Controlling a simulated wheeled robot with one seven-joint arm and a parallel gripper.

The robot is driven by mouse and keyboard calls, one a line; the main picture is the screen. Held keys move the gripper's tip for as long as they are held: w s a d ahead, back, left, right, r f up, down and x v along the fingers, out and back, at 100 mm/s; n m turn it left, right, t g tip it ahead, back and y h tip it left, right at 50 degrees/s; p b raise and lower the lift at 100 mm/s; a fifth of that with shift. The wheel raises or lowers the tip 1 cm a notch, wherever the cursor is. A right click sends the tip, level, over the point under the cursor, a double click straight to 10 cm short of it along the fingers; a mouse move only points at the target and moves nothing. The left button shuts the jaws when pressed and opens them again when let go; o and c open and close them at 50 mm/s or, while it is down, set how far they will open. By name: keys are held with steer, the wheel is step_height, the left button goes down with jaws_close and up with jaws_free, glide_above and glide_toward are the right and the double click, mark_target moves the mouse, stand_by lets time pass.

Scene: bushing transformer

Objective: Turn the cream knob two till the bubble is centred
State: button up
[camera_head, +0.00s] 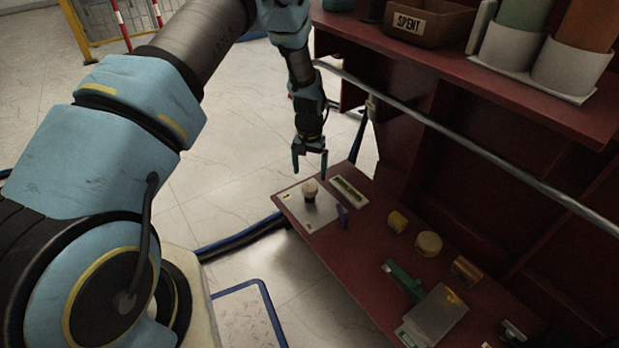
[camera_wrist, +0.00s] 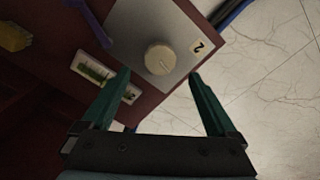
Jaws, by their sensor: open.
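The cream knob (camera_head: 310,188) stands on a pale plate (camera_head: 303,212) at the near left corner of the dark red bench. In the wrist view the cream knob (camera_wrist: 159,59) is round with a line across its top, and a label "2" (camera_wrist: 199,46) lies beside it on the plate. The level vial (camera_head: 348,190) lies next to the plate; it also shows in the wrist view (camera_wrist: 93,73), greenish in a white frame. The bubble is too small to read. My gripper (camera_head: 310,165) is open and empty, pointing down above the knob, not touching it.
A blue-purple item (camera_head: 342,215) lies close to the plate. Yellow pieces (camera_head: 428,243), a green-handled tool (camera_head: 403,279) and a clear box (camera_head: 433,315) lie further along the bench.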

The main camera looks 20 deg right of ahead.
mark_target(310, 186)
steer(key=shift+r+p, duration=0.4)
steer(key=shift+r, duration=1.75)
